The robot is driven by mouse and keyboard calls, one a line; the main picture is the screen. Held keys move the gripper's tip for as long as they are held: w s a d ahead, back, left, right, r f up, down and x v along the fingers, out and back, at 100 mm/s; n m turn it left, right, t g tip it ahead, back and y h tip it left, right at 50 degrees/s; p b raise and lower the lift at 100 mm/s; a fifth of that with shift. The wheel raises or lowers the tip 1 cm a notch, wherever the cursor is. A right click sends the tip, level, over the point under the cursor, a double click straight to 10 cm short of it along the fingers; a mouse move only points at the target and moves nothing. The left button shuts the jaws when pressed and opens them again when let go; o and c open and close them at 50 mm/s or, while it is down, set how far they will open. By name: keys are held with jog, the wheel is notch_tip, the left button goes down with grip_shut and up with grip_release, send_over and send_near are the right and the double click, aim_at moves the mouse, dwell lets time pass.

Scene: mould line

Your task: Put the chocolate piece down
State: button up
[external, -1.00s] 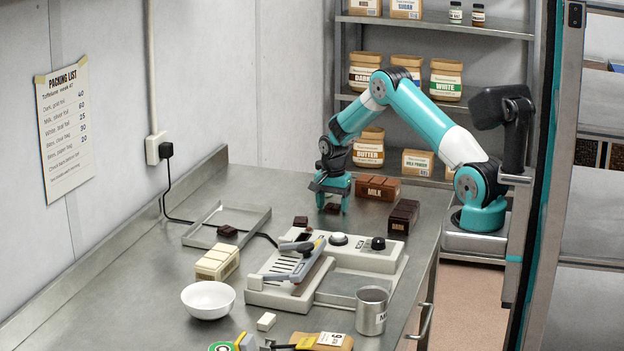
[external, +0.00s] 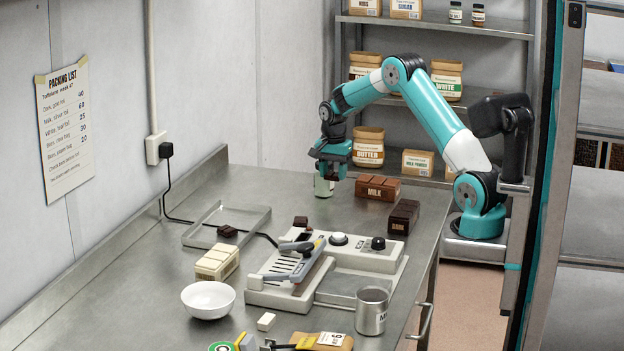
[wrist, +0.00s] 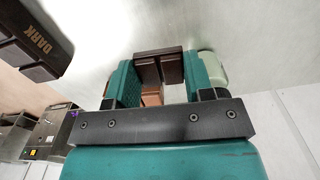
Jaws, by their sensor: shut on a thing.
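My gripper (wrist: 158,82) is shut on a dark brown chocolate piece (wrist: 172,66), which sits between the teal fingertips in the wrist view. In the external view my gripper (external: 330,158) is above the far part of the steel bench (external: 120,285).
The milk slab (external: 378,188) and dark slab (external: 403,217) lie right of the gripper. A shallow tray (external: 250,212) holds a small dark piece (external: 228,231). Another dark piece (external: 300,221) lies behind the grey machine (external: 365,255). A white bowl (external: 208,300) and metal cup (external: 371,312) stand nearer.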

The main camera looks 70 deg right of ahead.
notch_tip(320, 180, up, 10)
jog(key=n+b, duration=0.2)
jog(key=n, duration=1.7)
send_over(249, 227)
notch_tip(249, 227, down, 15)
jog(key=shift+w+r, duration=0.1)
jog(key=shift+r, duration=0.05)
jog(key=shift+f+p, duration=0.5)
jog(key=shift+f, duration=1.8)
jog(key=shift+f, duration=0.2)
jog(key=o, duration=0.9)
